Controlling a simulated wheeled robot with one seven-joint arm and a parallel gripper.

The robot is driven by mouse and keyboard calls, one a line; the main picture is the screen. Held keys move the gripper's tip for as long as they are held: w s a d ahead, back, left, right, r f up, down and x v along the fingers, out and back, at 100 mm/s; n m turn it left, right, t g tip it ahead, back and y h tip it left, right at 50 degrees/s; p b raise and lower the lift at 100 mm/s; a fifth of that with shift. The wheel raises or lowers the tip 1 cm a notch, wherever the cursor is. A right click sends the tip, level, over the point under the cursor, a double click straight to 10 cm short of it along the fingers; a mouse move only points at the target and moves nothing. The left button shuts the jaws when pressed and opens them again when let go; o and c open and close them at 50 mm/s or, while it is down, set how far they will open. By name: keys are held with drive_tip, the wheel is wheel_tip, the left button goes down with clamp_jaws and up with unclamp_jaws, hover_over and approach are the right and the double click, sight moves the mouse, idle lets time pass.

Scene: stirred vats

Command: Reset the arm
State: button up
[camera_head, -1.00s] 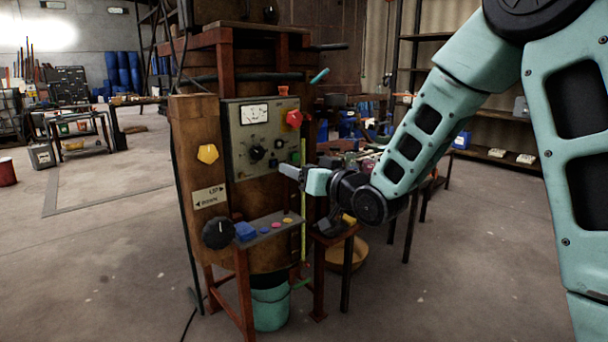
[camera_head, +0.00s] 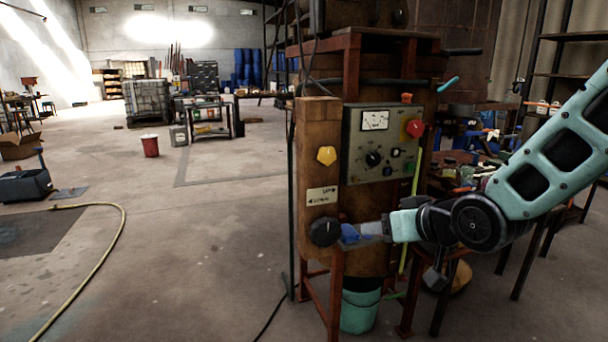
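My arm reaches in from the right edge. My gripper (camera_head: 368,231) points left at the front of the wooden vat stand, level with the black knob (camera_head: 325,232) and just right of it in the picture. It overlaps a blue block (camera_head: 349,235) on the small ledge and hides most of that ledge and its buttons. I cannot tell whether it touches the block, nor whether the fingers are apart.
A teal bucket (camera_head: 359,311) stands under the vat. A workbench and shelves (camera_head: 570,75) are close behind my arm at right. A yellow hose (camera_head: 122,225) lies on the floor at left, with a red bucket (camera_head: 150,146) farther back. The floor between is open.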

drive_tip(key=s+a+n+g+h+p, duration=0.1)
drive_tip(key=s+g, duration=0.4)
drive_tip(key=s, duration=0.9)
drive_tip(key=s+a+f+n+g+h+p, duration=0.1)
drive_tip(key=s+g, duration=0.4)
drive_tip(key=s, duration=1)
drive_tip(key=shift+a+f+n+g+h+p, duration=0.15)
drive_tip(key=shift+n+g+h+p, duration=0.25)
drive_tip(key=shift+n+h, duration=0.8)
drive_tip(key=shift+w, duration=0.1)
